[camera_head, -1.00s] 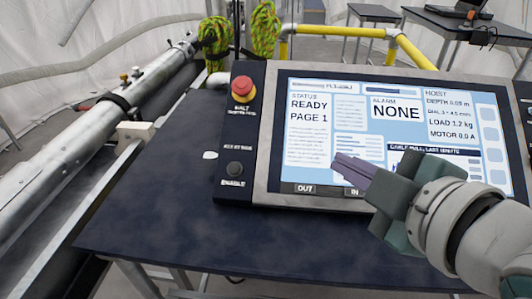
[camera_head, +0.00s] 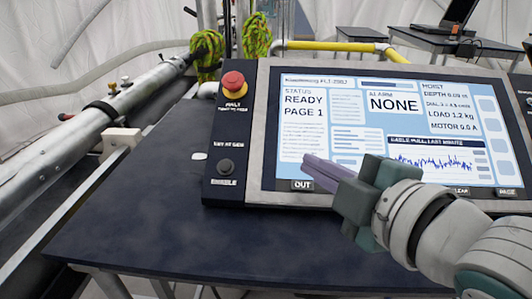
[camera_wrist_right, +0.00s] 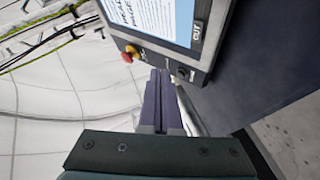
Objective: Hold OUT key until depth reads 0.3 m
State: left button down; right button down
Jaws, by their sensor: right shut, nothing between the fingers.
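The control panel's screen (camera_head: 350,125) reads READY, PAGE 1, alarm NONE, load 1.2 kg and motor 0.0 A. Its depth line is small and appears to read 0.0-something m. The OUT key (camera_head: 302,185) is at the screen's lower left edge; its label also shows in the right wrist view (camera_wrist_right: 196,32). My right gripper (camera_head: 308,163) is shut and empty, its purple fingertips just above and beside the OUT label in the head view. I cannot tell whether they touch the panel. In the right wrist view the closed fingers (camera_wrist_right: 157,95) point toward the panel's lower edge. My left gripper is not in view.
A red stop button (camera_head: 233,82) and a black ENABLE knob (camera_head: 226,167) sit on the panel's left strip. The dark table (camera_head: 150,235) is clear in front. A metal tube (camera_head: 90,140) runs along the left. Yellow rail (camera_head: 330,46) and rope coils (camera_head: 206,50) stand behind.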

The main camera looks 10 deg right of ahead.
aim_at(302, 185)
jog(key=f+b, duration=0.1)
jog(key=w+f+b, duration=0.2)
jog(key=shift+d+f+b, duration=0.3)
jog(key=shift+f+b, duration=0.05)
jog(key=shift+f, duration=0.05)
jog(key=shift+w+d+f+b, duration=0.25)
jog(key=shift+w+f+b, duration=0.6)
jog(key=shift+f, duration=0.05)
dwell(0.8)
jog(key=shift+w+f, duration=0.25)
jog(key=shift+f, duration=0.05)
jog(key=shift+d, duration=0.1)
dwell(0.4)
